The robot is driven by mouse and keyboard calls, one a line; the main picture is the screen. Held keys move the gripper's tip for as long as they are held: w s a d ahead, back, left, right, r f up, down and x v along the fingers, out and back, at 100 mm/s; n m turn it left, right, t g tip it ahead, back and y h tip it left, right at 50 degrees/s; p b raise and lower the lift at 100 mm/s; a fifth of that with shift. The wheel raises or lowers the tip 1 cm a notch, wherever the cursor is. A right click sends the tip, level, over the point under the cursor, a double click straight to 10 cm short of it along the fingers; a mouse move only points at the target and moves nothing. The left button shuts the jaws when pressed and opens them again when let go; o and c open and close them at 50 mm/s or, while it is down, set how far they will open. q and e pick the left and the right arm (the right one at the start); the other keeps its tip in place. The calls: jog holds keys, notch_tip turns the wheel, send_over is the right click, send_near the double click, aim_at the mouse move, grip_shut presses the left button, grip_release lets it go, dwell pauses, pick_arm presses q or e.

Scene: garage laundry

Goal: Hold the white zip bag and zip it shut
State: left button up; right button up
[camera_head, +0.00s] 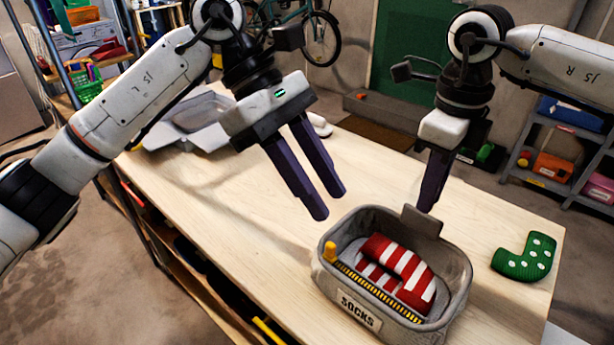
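No clearly white bag shows; a light grey, open-topped holder (456,270) labelled "SOCKS" stands near the table's front right. A yellow zip strip (375,292) runs along its near edge, with a yellow pull (330,252) at the left end. A grey tab (421,221) stands up at its back rim. A red and white striped sock (401,266) lies inside. My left gripper (328,203) is above and left of the holder, fingers apart and empty. My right gripper (428,208) points down behind the tab. Its fingers overlap in view, so its grip is hidden.
A green dotted sock (525,257) lies on the wooden table (240,235) to the right of the holder. Grey containers (196,122) stand at the table's far left end. The table left of the holder is clear. A shelf (565,150) stands behind at right.

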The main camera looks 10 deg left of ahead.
aim_at(419, 227)
jog(key=shift+f, duration=0.15)
pick_arm(q)
jog(key=y, duration=0.1)
jog(key=a+m+t+y, duration=0.1)
jog(key=y, duration=0.1)
jog(key=shift+w+a+r, duration=0.25)
jog(key=shift+a+r, duration=0.1)
jog(key=shift+a, duration=0.05)
pick_arm(e)
notch_tip(419, 227, down, 10)
jog(key=shift+f, duration=0.1)
jog(key=shift+c, duration=0.4)
pick_arm(q)
jog(key=shift+c, duration=0.4)
pick_arm(e)
grip_shut()
